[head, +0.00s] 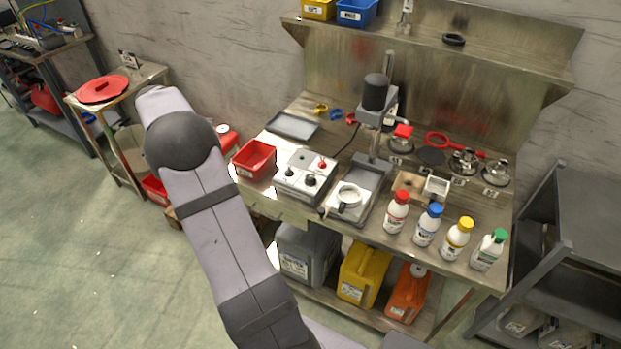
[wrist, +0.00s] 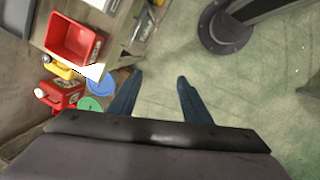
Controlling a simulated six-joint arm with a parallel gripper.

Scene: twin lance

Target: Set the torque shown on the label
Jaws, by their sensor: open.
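A grey control box (head: 306,176) with dark knobs and a red button sits on the metal workbench. Beside it stands a mixer-like machine with a dark motor head (head: 376,92) on a column, and a white cup (head: 349,195) at its base. Small white labels show on the bench and containers, but their print is too small to read. My gripper (wrist: 155,88) is open and empty in the wrist view, with its two dark blue fingers apart above the green floor. In the head view my arm hides the gripper.
Bottles with red (head: 397,212), blue (head: 428,225), yellow (head: 458,239) and green (head: 489,250) caps line the bench's front right. A red bin (head: 254,159) stands at its left and also shows in the wrist view (wrist: 73,40). Jugs fill the lower shelf. The left floor is clear.

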